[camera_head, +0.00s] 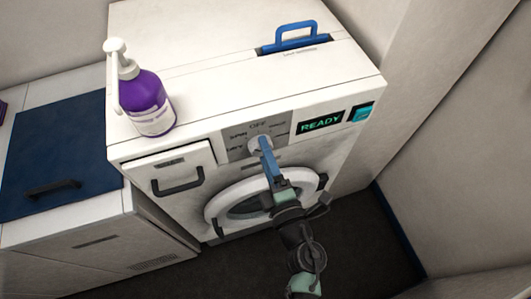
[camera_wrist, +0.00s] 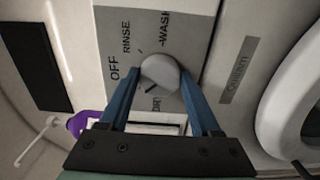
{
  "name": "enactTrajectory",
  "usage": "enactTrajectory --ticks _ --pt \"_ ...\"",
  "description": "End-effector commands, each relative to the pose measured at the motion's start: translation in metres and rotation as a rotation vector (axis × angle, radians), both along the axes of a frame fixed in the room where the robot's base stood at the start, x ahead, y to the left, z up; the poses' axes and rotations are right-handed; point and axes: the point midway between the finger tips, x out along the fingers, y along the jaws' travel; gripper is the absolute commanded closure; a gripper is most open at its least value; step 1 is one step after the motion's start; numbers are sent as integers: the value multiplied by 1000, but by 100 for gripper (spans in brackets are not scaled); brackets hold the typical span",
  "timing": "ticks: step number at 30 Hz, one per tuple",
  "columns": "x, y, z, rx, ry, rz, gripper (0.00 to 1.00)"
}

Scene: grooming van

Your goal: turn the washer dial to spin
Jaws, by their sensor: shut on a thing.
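The washer (camera_head: 250,90) is a white box with a round front door (camera_head: 222,204). Its pale round dial (camera_head: 258,141) sits on a grey label panel with OFF above it and SPIN to its upper left. In the wrist view the dial (camera_wrist: 160,72) shows between OFF, RINSE and WASH labels; a partly covered label is below. A dark mark on the dial points down-left there, between OFF and that label. SPIN is not readable in that view. My gripper (camera_head: 266,146) is shut on the dial, its two blue fingers on either side of it.
A purple pump bottle (camera_head: 145,100) stands on the washer's left front edge. A drawer with a dark handle (camera_head: 178,184) is left of the dial. A READY display (camera_head: 320,123) and teal button (camera_head: 361,113) are right. A blue handle (camera_head: 295,38) rises from the top.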

Motion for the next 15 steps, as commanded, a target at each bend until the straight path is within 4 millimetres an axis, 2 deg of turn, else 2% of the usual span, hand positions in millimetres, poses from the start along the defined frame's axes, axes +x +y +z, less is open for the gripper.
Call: enactTrajectory --ticks 11,12,15 --pt "0 0 0 -4 0 0 91" --pt "0 0 0 -4 0 0 34" --pt "0 0 0 -4 0 0 16"
